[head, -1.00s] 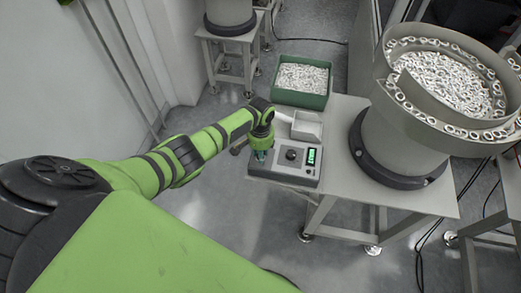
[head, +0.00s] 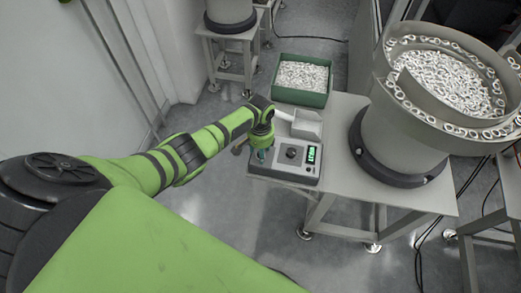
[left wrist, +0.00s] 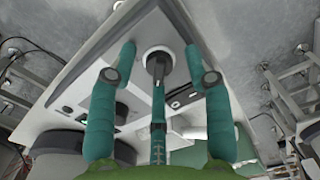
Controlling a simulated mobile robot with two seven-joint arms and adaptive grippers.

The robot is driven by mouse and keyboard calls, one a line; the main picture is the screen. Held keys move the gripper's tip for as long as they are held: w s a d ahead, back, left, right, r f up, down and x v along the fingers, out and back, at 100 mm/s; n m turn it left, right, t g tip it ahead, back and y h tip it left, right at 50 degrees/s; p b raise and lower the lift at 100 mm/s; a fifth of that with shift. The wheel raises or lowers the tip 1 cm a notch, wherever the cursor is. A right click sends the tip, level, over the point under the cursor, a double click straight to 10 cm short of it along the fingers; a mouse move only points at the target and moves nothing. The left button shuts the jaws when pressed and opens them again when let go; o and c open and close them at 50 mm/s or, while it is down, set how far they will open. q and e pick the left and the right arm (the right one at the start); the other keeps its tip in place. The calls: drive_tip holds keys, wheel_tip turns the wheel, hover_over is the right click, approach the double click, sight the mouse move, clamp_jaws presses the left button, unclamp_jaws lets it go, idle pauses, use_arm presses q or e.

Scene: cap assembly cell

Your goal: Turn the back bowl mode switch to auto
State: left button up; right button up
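The grey control box (head: 298,174) stands on the near left corner of the bench, with a black round knob (head: 291,153) and a small display (head: 312,154) with green characters on a dark field. My left gripper (head: 261,157) reaches down over the box's left end and hides what is under it. In the left wrist view a black switch in a white ring (left wrist: 157,51) lies between the teal fingertips of my left gripper (left wrist: 160,62). The two side fingers are spread, apart from the switch; the middle finger overlaps it, and contact cannot be told. My right gripper is not in view.
A large bowl feeder (head: 400,135) full of white rings stands on the bench (head: 345,185) to the right. A white scoop-like tray (head: 305,125) lies behind the box, close to my wrist. A green crate (head: 300,98) of parts is behind it.

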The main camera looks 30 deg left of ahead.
use_arm(q)
drive_tip(key=shift+r, duration=0.1)
wheel_tip(320, 180, up, 12)
idle(0.5)
idle(0.4)
